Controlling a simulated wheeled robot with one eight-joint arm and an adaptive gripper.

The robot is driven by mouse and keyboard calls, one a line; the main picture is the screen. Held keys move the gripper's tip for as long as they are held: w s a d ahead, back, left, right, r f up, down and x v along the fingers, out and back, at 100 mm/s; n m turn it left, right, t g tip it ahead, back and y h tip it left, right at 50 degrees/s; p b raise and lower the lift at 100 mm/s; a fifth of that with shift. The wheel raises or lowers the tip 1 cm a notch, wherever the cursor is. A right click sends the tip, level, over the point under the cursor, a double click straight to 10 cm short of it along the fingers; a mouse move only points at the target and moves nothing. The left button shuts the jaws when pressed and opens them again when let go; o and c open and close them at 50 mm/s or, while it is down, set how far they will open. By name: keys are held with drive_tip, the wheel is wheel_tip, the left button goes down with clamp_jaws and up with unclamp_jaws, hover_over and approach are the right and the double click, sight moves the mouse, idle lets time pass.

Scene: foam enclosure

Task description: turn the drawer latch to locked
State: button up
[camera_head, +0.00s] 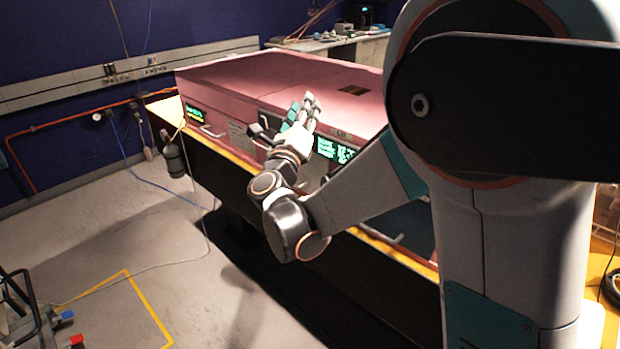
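The pink foam enclosure (270,85) stands on a dark bench with a yellow edge. A dark, handle-like part (258,133) on its front face, just left of my gripper, may be the drawer latch. Its setting is too small to tell. My gripper (303,108) is in front of the enclosure's front face, pointing up and away from me. Its fingers, with teal pads, look close together, but I cannot tell whether they are open or shut. Whether it touches the dark part is unclear. My wrist and arm hide some of the front face.
A pale drawer handle (212,132) and a small green display (194,112) are on the left front. A larger green display (335,150) is right of my gripper. A dark cylinder (174,160) hangs at the bench's left end. The floor at left is mostly open, with a blue cable across it.

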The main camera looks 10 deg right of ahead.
drive_tip(key=s+a+f+m+g+h, duration=0.25)
drive_tip(key=f+m, duration=0.25)
drive_tip(key=f, duration=0.3)
drive_tip(key=s+a+f+m+g+h, duration=0.1)
drive_tip(key=s+f+m+g, duration=0.25)
drive_tip(key=f, duration=0.45)
drive_tip(key=s+a+f+m+g+h, duration=0.1)
drive_tip(key=s+f+m+g+h, duration=0.15)
drive_tip(key=f+m, duration=0.45)
drive_tip(key=w+d+n+b, duration=0.1)
drive_tip(key=w+d+b, duration=0.2)
drive_tip(key=w+d, duration=0.4)
drive_tip(key=d, duration=0.4)
drive_tip(key=shift+w+f+n+y, duration=0.3)
drive_tip(key=shift+w+n+y, duration=0.05)
drive_tip(key=shift+y, duration=0.05)
drive_tip(key=shift+c, duration=0.2)
drive_tip(key=shift+a, duration=0.1)
clamp_jaws()
